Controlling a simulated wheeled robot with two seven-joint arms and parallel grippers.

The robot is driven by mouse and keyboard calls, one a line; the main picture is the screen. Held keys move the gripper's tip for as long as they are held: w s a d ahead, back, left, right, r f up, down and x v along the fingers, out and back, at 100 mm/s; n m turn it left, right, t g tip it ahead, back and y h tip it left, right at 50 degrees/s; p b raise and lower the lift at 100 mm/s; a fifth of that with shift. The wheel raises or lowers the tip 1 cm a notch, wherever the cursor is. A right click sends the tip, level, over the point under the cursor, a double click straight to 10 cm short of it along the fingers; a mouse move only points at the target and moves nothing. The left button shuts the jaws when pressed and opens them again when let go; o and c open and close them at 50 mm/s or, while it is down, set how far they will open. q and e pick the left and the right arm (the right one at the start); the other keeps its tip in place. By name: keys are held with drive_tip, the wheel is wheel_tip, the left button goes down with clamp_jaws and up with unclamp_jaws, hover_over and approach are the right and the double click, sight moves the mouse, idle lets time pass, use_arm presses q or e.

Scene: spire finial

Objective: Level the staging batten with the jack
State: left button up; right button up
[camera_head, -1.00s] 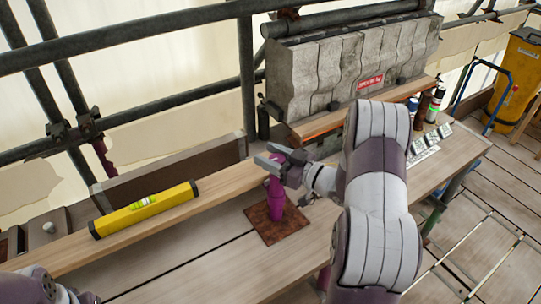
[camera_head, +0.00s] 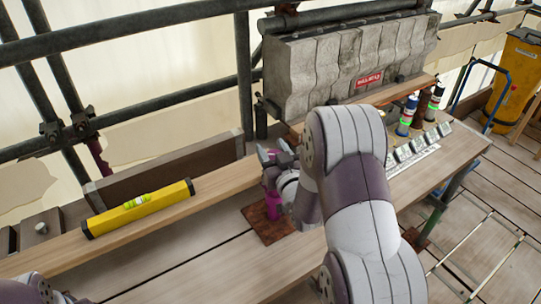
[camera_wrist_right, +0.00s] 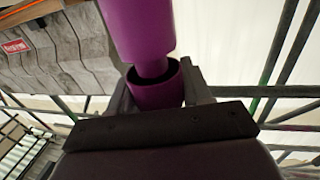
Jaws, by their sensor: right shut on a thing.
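The batten (camera_head: 222,185) is a long pale wooden plank running from the lower left to the jack. A yellow spirit level (camera_head: 139,209) lies on it; its green vial shows, but the bubble is too small to read. The purple jack (camera_head: 271,204) stands upright on a rusty brown plate (camera_head: 256,229), partly hidden by my right gripper (camera_head: 277,156). In the right wrist view the fingers are shut on either side of the jack's lower purple collar (camera_wrist_right: 155,94), with a thicker purple tube (camera_wrist_right: 139,28) above it. My left gripper is out of view.
A grey stone block (camera_head: 345,62) with a red label stands behind the jack. Several bottles (camera_head: 407,115) and small blocks (camera_head: 418,144) stand at the right of the bench. Scaffold tubes run behind. The bench front is clear.

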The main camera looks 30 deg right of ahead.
drive_tip(key=m+h, duration=0.1)
drive_tip(key=h, duration=0.1)
drive_tip(key=m+g+h+b, duration=0.1)
drive_tip(key=h, duration=0.1)
drive_tip(key=shift+f+m, duration=0.2)
drive_tip(key=shift+m, duration=0.2)
drive_tip(key=m+g+h, duration=0.1)
drive_tip(key=h, duration=0.1)
drive_tip(key=m+g+h+b, duration=0.1)
drive_tip(key=shift+s+d+r+m+h, duration=0.1)
drive_tip(key=shift+d+m+h, duration=0.2)
drive_tip(key=shift+h, duration=0.1)
drive_tip(key=m+g+h, duration=0.2)
drive_tip(key=g+h, duration=0.1)
drive_tip(key=shift+s+d+r+m, duration=0.1)
drive_tip(key=shift+s+d+m, duration=0.1)
drive_tip(key=shift+m, duration=0.2)
drive_tip(key=m+g+h, duration=0.1)
drive_tip(key=g, duration=0.1)
drive_tip(key=m+g+h+p, duration=0.1)
drive_tip(key=m+g, duration=0.1)
drive_tip(key=m+g+h, duration=0.2)
drive_tip(key=g, duration=0.1)
drive_tip(key=shift+s+d, duration=0.25)
drive_tip(key=shift+s, duration=0.1)
drive_tip(key=shift+r+m+g, duration=0.1)
drive_tip(key=shift+m+g, duration=0.2)
drive_tip(key=shift+g, duration=0.1)
